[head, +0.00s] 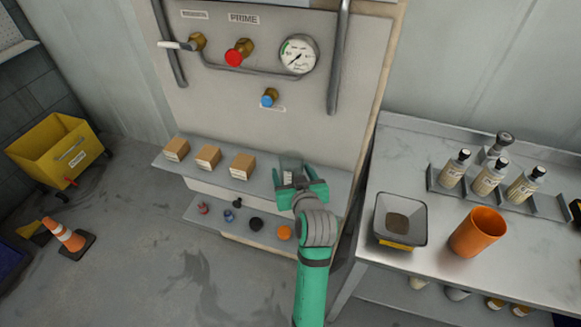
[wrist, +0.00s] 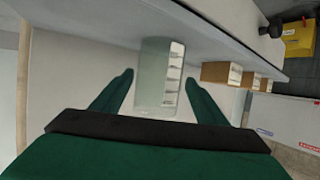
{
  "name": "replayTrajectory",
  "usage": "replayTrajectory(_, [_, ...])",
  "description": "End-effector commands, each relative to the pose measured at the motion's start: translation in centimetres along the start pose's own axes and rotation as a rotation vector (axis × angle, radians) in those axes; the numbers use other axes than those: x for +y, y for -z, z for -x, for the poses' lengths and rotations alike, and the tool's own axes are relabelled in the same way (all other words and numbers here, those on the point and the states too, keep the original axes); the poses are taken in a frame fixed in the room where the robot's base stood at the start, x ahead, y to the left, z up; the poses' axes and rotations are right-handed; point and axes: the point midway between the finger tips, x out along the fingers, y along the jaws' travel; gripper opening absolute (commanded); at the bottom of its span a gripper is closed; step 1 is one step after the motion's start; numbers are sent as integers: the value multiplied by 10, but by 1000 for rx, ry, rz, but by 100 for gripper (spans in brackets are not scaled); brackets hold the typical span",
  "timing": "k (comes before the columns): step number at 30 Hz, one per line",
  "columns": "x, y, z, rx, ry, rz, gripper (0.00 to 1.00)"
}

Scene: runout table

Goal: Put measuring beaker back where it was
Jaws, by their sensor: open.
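The measuring beaker (wrist: 153,75) is a clear, pale cylinder with white graduation marks. In the wrist view it stands between the two spread fingers of my gripper (wrist: 160,88), with a gap on each side. In the head view the beaker (head: 291,163) is at the right end of the upper shelf, partly hidden by my gripper (head: 300,185). The gripper is open around it. I cannot tell exactly how its base meets the shelf.
Several small cardboard boxes (head: 208,157) sit left of the beaker on the upper shelf (head: 263,185). Knobs and caps lie on the lower shelf (head: 215,222). A steel table (head: 415,275) at the right carries an orange cup (head: 478,232), a hopper (head: 400,218) and bottles (head: 489,178).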

Motion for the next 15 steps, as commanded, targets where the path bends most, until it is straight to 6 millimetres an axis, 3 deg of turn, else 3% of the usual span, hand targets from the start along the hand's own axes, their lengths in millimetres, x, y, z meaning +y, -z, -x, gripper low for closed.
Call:
replayTrajectory(6, [0,0,42,1,0,-1,67])
replayTrajectory(15, [2,0,67,0,-2,-1,67])
